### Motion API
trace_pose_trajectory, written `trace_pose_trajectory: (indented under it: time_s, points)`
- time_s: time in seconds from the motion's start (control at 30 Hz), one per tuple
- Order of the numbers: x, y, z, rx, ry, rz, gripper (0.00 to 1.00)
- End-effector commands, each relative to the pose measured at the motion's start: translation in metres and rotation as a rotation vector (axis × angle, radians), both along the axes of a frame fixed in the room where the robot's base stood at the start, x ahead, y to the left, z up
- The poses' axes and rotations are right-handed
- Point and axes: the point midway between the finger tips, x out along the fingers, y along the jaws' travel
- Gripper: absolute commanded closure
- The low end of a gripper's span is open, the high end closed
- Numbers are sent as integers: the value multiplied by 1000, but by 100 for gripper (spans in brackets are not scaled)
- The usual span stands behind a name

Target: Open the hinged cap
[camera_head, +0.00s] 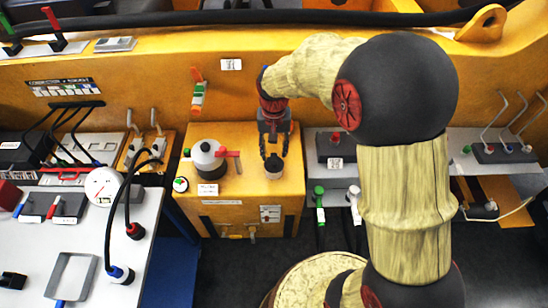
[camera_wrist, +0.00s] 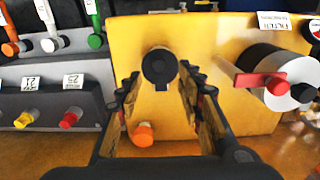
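The hinged cap (camera_head: 273,170) looks like a small dark round lid on a pale neck, on top of the yellow box near its front right. In the wrist view the black cap (camera_wrist: 160,68) faces the camera, with a small tab at its lower edge, and it looks shut. My gripper (camera_head: 273,150) points at it from behind. In the wrist view my gripper (camera_wrist: 160,82) is open and empty, with one finger on each side of the cap's line. The cap appears just beyond or between the fingertips; contact is not visible. The hinge is not clear.
A white-and-black cylinder with a red handle (camera_head: 208,157) stands left of the cap on the yellow box (camera_head: 232,185). An orange knob (camera_wrist: 143,134) sits low between my fingers in the wrist view. A grey block with red and yellow knobs (camera_wrist: 45,107) is at left.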

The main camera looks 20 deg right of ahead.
Motion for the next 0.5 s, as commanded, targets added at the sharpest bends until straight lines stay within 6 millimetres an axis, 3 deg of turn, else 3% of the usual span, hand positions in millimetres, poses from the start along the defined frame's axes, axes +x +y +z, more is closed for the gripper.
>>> trace_pose_trajectory:
  time_s: [0.2, 0.5]
  points:
    - [-1, 0, -35, 0, 2, 0, 63]
    - [0, 0, -55, 0, 0, 1, 63]
